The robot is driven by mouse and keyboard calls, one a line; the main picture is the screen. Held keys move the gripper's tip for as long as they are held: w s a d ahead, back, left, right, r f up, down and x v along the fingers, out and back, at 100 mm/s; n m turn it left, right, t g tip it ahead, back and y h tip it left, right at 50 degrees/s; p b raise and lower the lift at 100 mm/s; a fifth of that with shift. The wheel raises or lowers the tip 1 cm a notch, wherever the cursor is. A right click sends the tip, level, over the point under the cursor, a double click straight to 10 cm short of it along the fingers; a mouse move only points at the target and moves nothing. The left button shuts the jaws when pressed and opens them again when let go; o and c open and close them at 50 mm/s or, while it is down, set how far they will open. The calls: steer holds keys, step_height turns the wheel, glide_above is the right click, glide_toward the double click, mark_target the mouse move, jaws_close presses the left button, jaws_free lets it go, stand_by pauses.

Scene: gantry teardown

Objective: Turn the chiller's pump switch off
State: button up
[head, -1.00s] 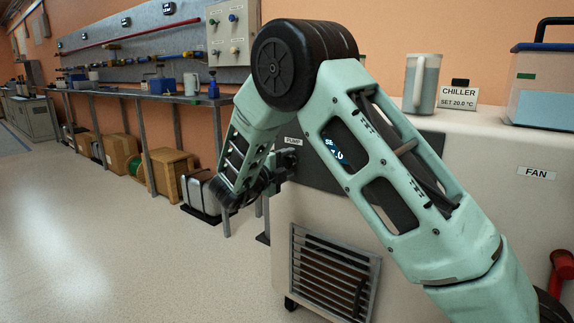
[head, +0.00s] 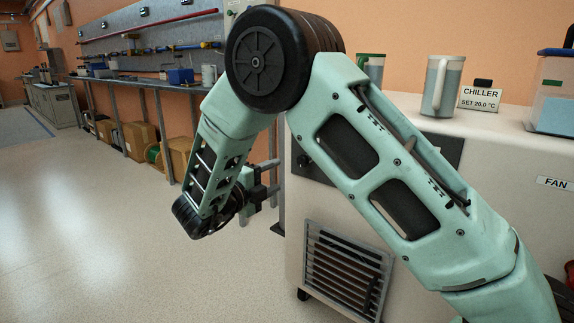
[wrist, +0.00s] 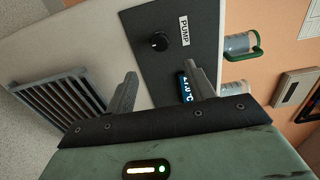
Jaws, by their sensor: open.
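The chiller (head: 500,160) is a pale cabinet at the right in the head view. Its dark panel (wrist: 150,62) fills the upper middle of the wrist view. The pump switch (wrist: 159,41) is a round black knob beside the white PUMP label (wrist: 184,30); its setting is too small to tell. The knob (head: 303,160) also shows small in the head view, right of my gripper (head: 268,182). In the wrist view my gripper (wrist: 163,84) is open and empty, its fingers apart from the knob. A lit blue display (wrist: 186,90) is partly behind one finger.
A vent grille (head: 345,265) is on the chiller's front. Jugs (head: 441,85) and a CHILLER sign (head: 480,97) stand on its top. A FAN label (head: 554,183) is at the right. Open floor (head: 90,230) lies to the left; a workbench (head: 150,83) runs along the wall.

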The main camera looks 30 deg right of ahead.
steer(key=shift+v, duration=2)
steer(key=w+a+n+t+y, duration=0.3)
steer(key=a+n+t+y, duration=0.4)
steer(key=a+n+y, duration=0.65)
steer(key=s+a+n+g+y, duration=0.4)
steer(key=s+a+n+y, duration=0.45)
steer(key=s+n, duration=0.2)
steer(key=s+f+n+g, duration=0.2)
steer(key=s+n+g, duration=0.55)
steer(key=s, duration=0.65)
steer(key=s+d+f+n+g+h, duration=0.15)
steer(key=s+d+n+h, duration=0.35)
steer(key=s+d+n, duration=0.55)
step_height(320, 180, up, 37)
steer(key=s+a+m+p, duration=0.1)
steer(key=m+p, duration=0.1)
steer(key=p, duration=3.5)
steer(key=shift+a+y, duration=0.2)
steer(key=shift+y, duration=0.1)
steer(key=shift+s+f, duration=0.1)
steer(key=shift+f, duration=0.05)
